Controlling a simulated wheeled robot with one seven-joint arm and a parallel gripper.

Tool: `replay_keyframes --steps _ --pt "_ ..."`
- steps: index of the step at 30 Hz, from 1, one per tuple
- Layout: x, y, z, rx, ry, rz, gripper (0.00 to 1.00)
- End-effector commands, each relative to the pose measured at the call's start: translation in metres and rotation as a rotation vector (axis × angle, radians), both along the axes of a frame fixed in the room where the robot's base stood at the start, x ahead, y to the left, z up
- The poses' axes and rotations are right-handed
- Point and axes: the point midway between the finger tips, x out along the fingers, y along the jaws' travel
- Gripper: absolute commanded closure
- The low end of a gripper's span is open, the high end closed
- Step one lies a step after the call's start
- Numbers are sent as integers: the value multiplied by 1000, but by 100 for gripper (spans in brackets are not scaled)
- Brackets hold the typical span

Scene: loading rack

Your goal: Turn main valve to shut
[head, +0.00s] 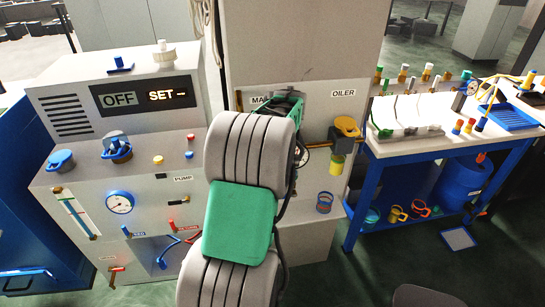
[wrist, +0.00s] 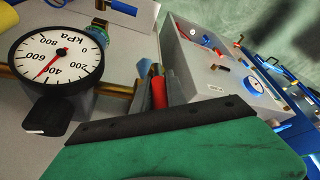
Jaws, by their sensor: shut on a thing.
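The main valve is on the grey cabinet (head: 305,45), under a label (head: 258,101) of which only "MA" shows in the head view. My arm hides most of the valve there. In the wrist view a red handle (wrist: 158,92) stands between my gripper's fingers (wrist: 158,80), and they are shut on it. My gripper also shows in the head view (head: 288,103), partly behind my arm. The handle's pivot and exact angle are hidden. A kPa gauge (wrist: 58,62) beside the gripper has its red needle between 400 and 600.
An oiler (head: 345,130) with a yellow top is right of my gripper. A pump panel (head: 120,170) with knobs, levers and a gauge is at the left. A blue workbench (head: 400,150) stands at the right. Brass pipe (wrist: 115,88) runs near the fingers.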

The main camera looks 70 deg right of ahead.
Motion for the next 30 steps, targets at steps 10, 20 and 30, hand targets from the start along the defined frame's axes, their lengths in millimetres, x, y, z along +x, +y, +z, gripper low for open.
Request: replay_keyframes --steps 10,20,30 --pt "9 3 1 8 -23 18 100" --pt "8 2 1 8 -23 18 74" --pt "3 3 12 5 -23 15 74"
